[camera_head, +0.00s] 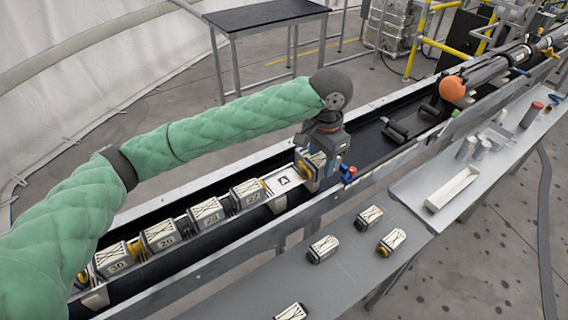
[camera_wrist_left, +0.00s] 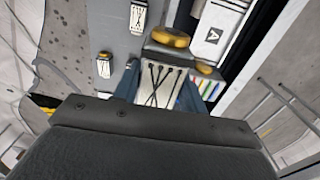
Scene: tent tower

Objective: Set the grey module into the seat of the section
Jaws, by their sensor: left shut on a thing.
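My left gripper (camera_head: 322,170) is over the long trough, pointing down, with its blue fingers shut on a grey module (camera_head: 308,164). In the left wrist view this module (camera_wrist_left: 160,86) shows a pale top with crossed black cords, between the fingers. The section (camera_head: 282,181) lies in the trough, with a white plate marked A beside the held module. A yellow-orange round part (camera_wrist_left: 170,37) sits between the plate and the module in the wrist view. I cannot tell whether the module touches the seat, which the gripper and module hide. My right gripper is not in view.
Numbered modules (camera_head: 205,212) stand in a row left of the plate. Loose modules (camera_head: 369,217) lie on the grey bench (camera_head: 350,275) in front. The trough's near wall (camera_head: 235,255) runs close by. A white tray (camera_head: 453,188) and an orange ball (camera_head: 452,88) are at right.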

